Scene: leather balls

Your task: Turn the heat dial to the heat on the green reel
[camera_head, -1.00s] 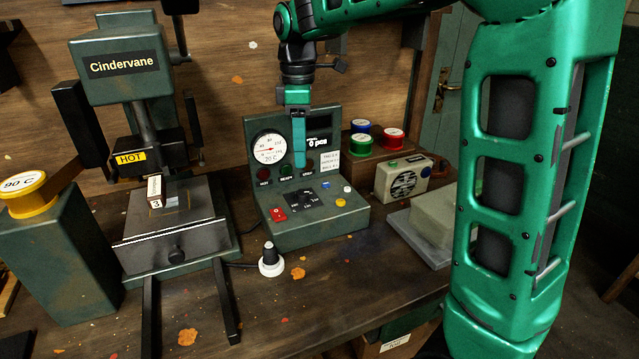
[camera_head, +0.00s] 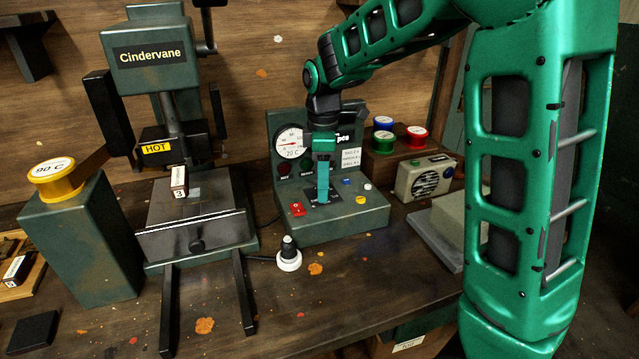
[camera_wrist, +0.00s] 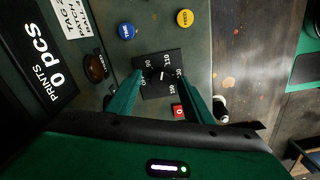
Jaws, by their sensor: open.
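The heat dial (camera_wrist: 163,74) is a dark knob on a black plate with white numbers, on the green control box (camera_head: 345,222). In the wrist view my gripper (camera_wrist: 162,71) is open, one finger at each side of the dial. The fingers cover part of the plate; I cannot tell whether they touch the knob. In the head view my gripper (camera_head: 322,199) points down over the plate and mostly hides the dial. The green reel (camera_head: 384,136) stands on a wooden box with a blue reel (camera_head: 383,122) and a red reel (camera_head: 416,132); its lettering is unreadable here.
A red switch (camera_head: 297,208) and blue and yellow buttons sit near the dial. A press (camera_head: 160,62) marked Cindervane stands left, beside a yellow reel (camera_head: 55,182) marked 90 C. A radio (camera_head: 425,178) stands right. A black-and-white knob (camera_head: 289,256) is in front.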

